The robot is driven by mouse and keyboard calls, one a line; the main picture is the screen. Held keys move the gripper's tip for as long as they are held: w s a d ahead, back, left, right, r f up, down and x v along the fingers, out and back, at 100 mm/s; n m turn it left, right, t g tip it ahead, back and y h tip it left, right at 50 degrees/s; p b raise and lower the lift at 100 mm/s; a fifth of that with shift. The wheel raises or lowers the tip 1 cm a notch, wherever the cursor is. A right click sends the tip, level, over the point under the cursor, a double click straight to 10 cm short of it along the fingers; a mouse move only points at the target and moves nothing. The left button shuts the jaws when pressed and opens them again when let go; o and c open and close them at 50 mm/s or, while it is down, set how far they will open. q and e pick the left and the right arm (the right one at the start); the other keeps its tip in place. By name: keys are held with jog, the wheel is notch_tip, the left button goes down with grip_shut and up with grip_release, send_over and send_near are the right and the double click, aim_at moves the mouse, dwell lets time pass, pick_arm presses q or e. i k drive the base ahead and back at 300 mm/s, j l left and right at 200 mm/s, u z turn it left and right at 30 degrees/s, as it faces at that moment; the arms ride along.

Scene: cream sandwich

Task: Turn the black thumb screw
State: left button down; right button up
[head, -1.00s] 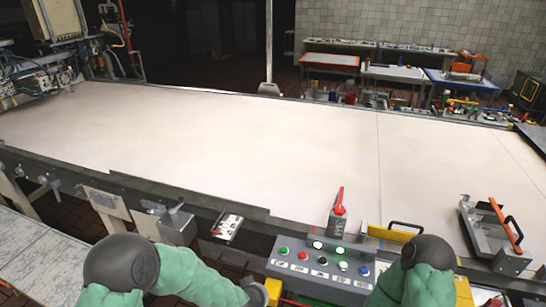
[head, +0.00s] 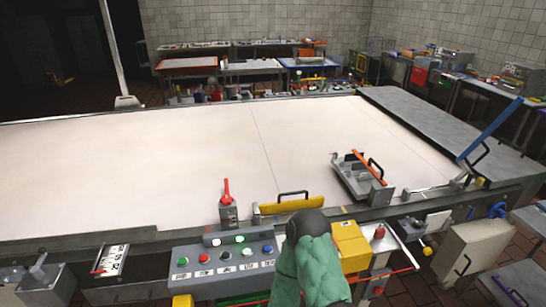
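I cannot pick out a black thumb screw in the head view. A control panel (head: 222,262) with several coloured buttons stands at the front edge of the long pale conveyor table (head: 130,180). A grey box with a red lever (head: 228,205) stands on the table edge behind the panel. A metal fixture with an orange bar and black handles (head: 362,180) lies on the table at the right. One green-sleeved arm of mine with a dark grey rounded joint shows at the bottom middle and covers part of the panel's right end. Neither gripper is visible.
A yellow bar with a black handle (head: 293,205) lies at the table edge, and a yellow box (head: 350,245) is right of my arm. A grey side table (head: 440,125) and a blue bar (head: 490,128) are at the right. Workbenches (head: 250,66) line the back. The table's middle is clear.

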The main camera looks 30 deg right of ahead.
aim_at(417, 224)
jog(key=z, duration=2.2)
jog(key=u, duration=0.4)
jog(key=i+l+u, duration=0.1)
jog(key=u, duration=0.25)
jog(key=l+u, duration=0.2)
jog(key=u, duration=0.2)
jog(key=i+l+u, duration=0.15)
jog(key=l+u, duration=0.3)
jog(key=l, duration=0.75)
jog(key=l+u, duration=0.45)
jog(key=l, duration=0.75)
